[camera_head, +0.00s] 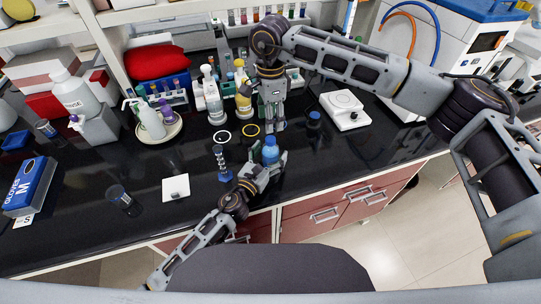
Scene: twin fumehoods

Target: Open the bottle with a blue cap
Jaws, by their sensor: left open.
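The bottle with a blue cap (270,152) stands upright near the front edge of the black bench, in the middle of the view. My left gripper (268,168) comes in low from the front left. It is open, with its fingers on either side of the bottle's lower part; I cannot tell whether they touch it. My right gripper (276,122) points down just behind the bottle, and its fingertips are too small to tell open from shut. The bottle's lower part is partly hidden by the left gripper.
A blue-based cylinder (221,163) stands left of the bottle, and a small dark blue-topped item (314,118) stands to its right. A white balance (345,110) is further right. Wash bottles (213,98) stand behind. A white square plate (175,187) lies at left front.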

